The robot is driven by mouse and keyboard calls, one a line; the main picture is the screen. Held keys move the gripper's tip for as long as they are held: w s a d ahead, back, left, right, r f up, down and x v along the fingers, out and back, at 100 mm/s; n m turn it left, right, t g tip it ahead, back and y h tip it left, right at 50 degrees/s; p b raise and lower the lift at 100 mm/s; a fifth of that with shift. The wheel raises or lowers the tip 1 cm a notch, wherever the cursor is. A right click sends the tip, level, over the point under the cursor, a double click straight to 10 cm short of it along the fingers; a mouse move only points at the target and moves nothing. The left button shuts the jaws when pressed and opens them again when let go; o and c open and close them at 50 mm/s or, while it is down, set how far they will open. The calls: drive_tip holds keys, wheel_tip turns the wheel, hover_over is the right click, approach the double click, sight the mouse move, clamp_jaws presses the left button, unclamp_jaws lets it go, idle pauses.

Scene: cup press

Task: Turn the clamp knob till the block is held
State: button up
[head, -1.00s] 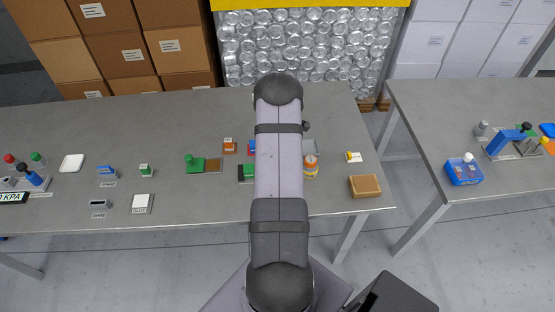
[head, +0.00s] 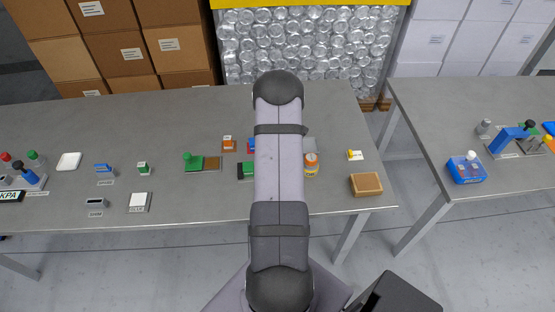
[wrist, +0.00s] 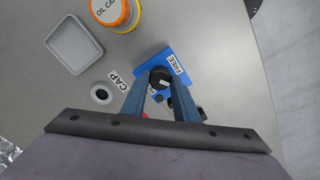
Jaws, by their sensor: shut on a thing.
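The clamp has a blue body (wrist: 179,54) with a white label reading FREE, seen in the wrist view. Its round black knob (wrist: 160,75) has a pale mark on top. My gripper (wrist: 159,83) has its two blue fingers on either side of the knob and is shut on it. A second label below the knob is partly covered by the fingers. I cannot make out the block; small dark and red parts show between and beside the fingers. In the head view my arm hides the gripper and most of what lies beneath.
In the wrist view, a grey tray (wrist: 75,49), an orange-topped container (wrist: 115,12) and a round part beside a CAP label (wrist: 101,94) lie close to the clamp. In the head view, a brown block (head: 366,184) is near the table's right end. Bare table lies left of the tray.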

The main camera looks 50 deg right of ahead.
drive_tip(key=m+b, duration=0.1)
drive_tip(key=m, duration=0.4)
drive_tip(key=shift+m, duration=0.3)
drive_tip(key=m+b, duration=0.1)
drive_tip(key=m, duration=0.3)
drive_tip(key=shift+m, duration=0.3)
drive_tip(key=m+b, duration=0.1)
drive_tip(key=m, duration=0.9)
drive_tip(key=o, duration=1.1)
drive_tip(key=shift+c, duration=0.2)
drive_tip(key=shift+r+b, duration=0.15)
drive_tip(key=shift+b, duration=0.15)
drive_tip(key=shift+r+b, duration=0.8)
drive_tip(key=shift+r, duration=2.8)
